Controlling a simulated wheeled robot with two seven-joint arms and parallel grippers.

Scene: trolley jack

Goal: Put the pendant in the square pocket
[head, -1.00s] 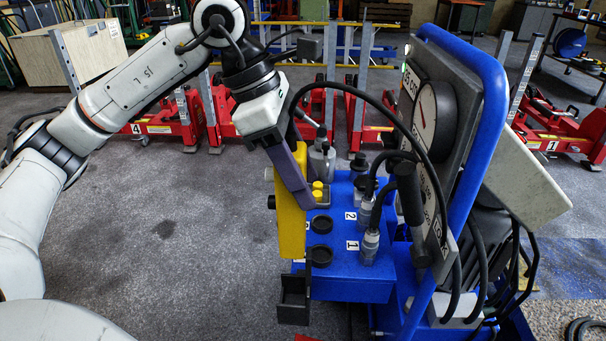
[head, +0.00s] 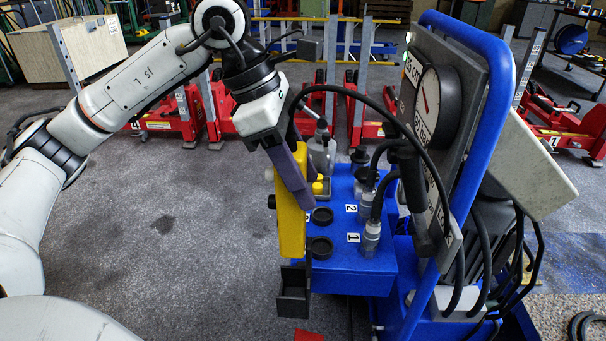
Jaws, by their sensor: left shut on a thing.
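The yellow pendant (head: 290,225) hangs nearly upright at the near left side of the blue trolley. My left gripper (head: 304,204) comes down over it from above, its purple fingers slanting across its upper part, and is shut on it. The black square pocket (head: 293,299) is at the trolley's left side, directly below the pendant in the head view. The pendant's lower end shows at the pocket's top edge; I cannot tell whether it is inside or just above or in front. My right gripper is not in view.
The blue trolley (head: 350,278) has two round black sockets beside labels 1 and 2, with hose fittings behind. A gauge panel (head: 432,105) and blue handle (head: 490,110) rise at the right. A black cable arches over the trolley. Red jacks stand behind; floor at left is clear.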

